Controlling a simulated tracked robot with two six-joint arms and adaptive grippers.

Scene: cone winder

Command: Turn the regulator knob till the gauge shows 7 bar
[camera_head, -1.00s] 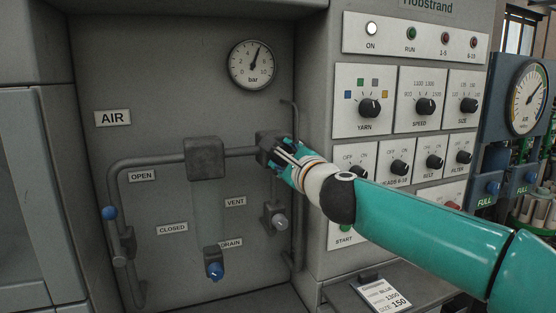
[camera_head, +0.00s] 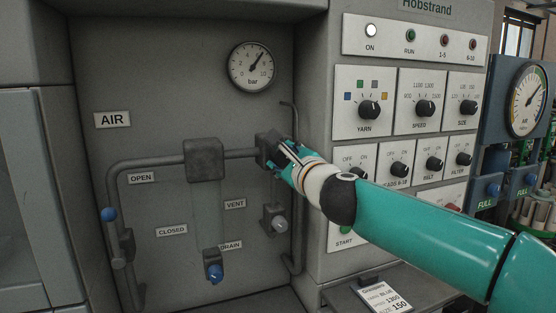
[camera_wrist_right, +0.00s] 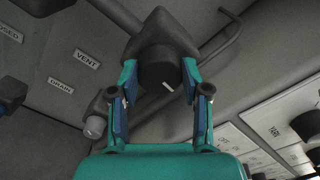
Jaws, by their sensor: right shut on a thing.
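The round pressure gauge (camera_head: 251,67), marked bar, is on the upper part of the recessed panel. Its dark needle points up and to the right, at a little past 6 as far as I can read. The regulator (camera_head: 267,148) sits at the right end of the grey pipe. My right gripper (camera_head: 279,154) is at its front and hides the knob. In the right wrist view the gripper (camera_wrist_right: 160,78) is shut on the dark round knob (camera_wrist_right: 157,68), one finger on each side. A white mark shows on the knob's face. My left gripper is not in view.
The grey pipe (camera_head: 168,160) crosses the panel to a square block (camera_head: 204,160). A thin bent pipe (camera_head: 297,125) runs just right of the regulator. Below are the vent knob (camera_head: 280,224) and blue drain knob (camera_head: 215,272). The control panel (camera_head: 397,110) stands at right.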

